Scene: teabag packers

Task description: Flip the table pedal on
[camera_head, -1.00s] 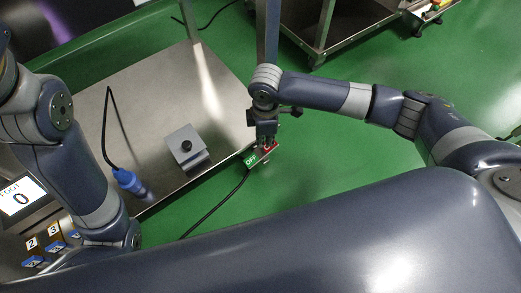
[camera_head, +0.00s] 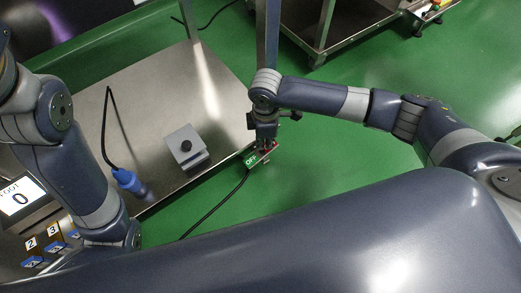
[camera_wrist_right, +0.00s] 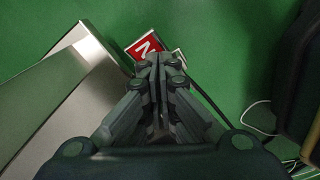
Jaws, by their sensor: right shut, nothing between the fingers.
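The pedal (camera_head: 253,160) is a small switch box at the right edge of the steel table. In the head view its green side marked OFF faces me, with a red part beside it under my right gripper. In the right wrist view the red face (camera_wrist_right: 146,46) with a white letter shows just beyond my fingertips. My right gripper (camera_head: 265,143) points down at the pedal, shut and empty; its closed fingers also show in the wrist view (camera_wrist_right: 163,66). I cannot tell whether the tips touch the pedal. My left arm comes in from the left, but its gripper is not visible.
The steel table (camera_head: 150,100) carries a grey block with a black knob (camera_head: 186,147) and a blue plug (camera_head: 129,181) on a black cable. A display panel (camera_head: 22,200) stands at left. A steel post (camera_head: 268,40) rises behind my right gripper.

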